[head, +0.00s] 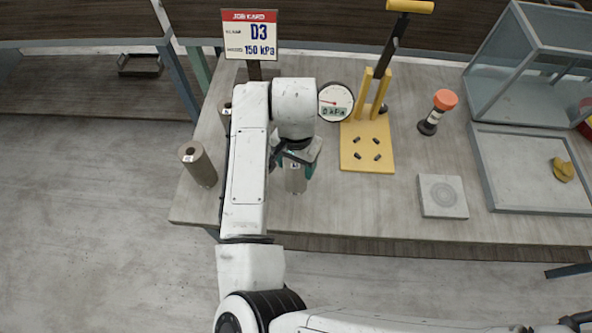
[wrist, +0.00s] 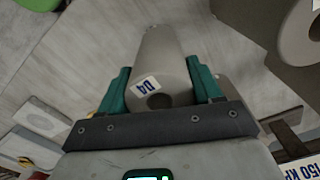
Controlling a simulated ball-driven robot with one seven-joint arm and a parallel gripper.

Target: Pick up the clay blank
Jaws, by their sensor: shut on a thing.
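My gripper (head: 295,166) is shut on a grey cylindrical clay blank (head: 295,181) near the front left part of the table. In the wrist view, the teal fingers of the gripper (wrist: 160,90) press on both sides of this blank (wrist: 163,50), and its label reads D4. In the head view my arm hides part of the grip. Whether the blank still touches the table is hard to tell. Another grey cylinder (head: 201,166) stands at the table's left edge, its label too small to read. A further cylinder (head: 226,112) is mostly hidden behind my arm.
A job card (head: 250,35) reads D3 and 150 kPa. A yellow press (head: 367,150) with a round gauge (head: 335,102) stands to the right. Beyond are an orange-topped tool (head: 436,112), a grey slab (head: 442,196), a tray (head: 487,187) and a glass case (head: 510,75).

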